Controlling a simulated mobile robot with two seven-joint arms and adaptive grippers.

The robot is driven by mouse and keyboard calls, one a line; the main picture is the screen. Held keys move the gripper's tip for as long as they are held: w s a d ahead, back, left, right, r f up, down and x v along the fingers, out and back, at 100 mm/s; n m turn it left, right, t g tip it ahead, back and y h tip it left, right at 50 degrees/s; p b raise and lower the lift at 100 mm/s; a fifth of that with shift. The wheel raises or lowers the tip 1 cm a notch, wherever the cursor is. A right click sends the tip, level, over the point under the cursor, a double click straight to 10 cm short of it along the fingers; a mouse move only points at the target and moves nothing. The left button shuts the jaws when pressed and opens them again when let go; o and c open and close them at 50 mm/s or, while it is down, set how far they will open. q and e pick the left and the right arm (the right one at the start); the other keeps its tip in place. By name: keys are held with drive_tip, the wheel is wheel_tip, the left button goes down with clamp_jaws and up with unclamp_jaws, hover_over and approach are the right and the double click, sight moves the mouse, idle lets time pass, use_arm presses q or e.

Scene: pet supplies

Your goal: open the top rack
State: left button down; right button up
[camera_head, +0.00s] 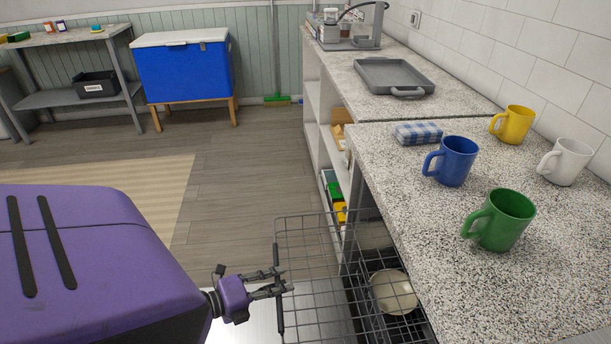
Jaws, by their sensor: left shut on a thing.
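The grey wire rack (318,285) juts out to the left from under the speckled counter. A dark bar (276,262) runs along its outer edge. My left gripper (282,284), at the end of my purple arm, is at this outer edge, with its fingers shut on the rack's bar. A cream bowl (393,292) shows through the wires, close under the counter; I cannot tell which level it sits on. The rack's inner end is hidden beneath the counter. My right gripper is not in view.
The counter (400,210) holds blue (456,162), green (505,220), yellow (513,125) and white (566,162) mugs, a folded checked cloth (418,133) and a grey tray (393,77). A blue cooler (183,72) stands at the back. The wooden floor (235,190) left of the rack is clear.

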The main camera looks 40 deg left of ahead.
use_arm(q)
drive_tip(key=shift+s+a, duration=0.85)
drive_tip(key=shift+s, duration=0.25)
drive_tip(key=c, duration=2)
unclamp_jaws()
drive_tip(key=shift+c, duration=0.2)
drive_tip(key=shift+s, duration=0.1)
drive_tip(key=v, duration=1.1)
drive_tip(key=shift+s, duration=0.35)
drive_tip(key=shift+s+a, duration=0.1)
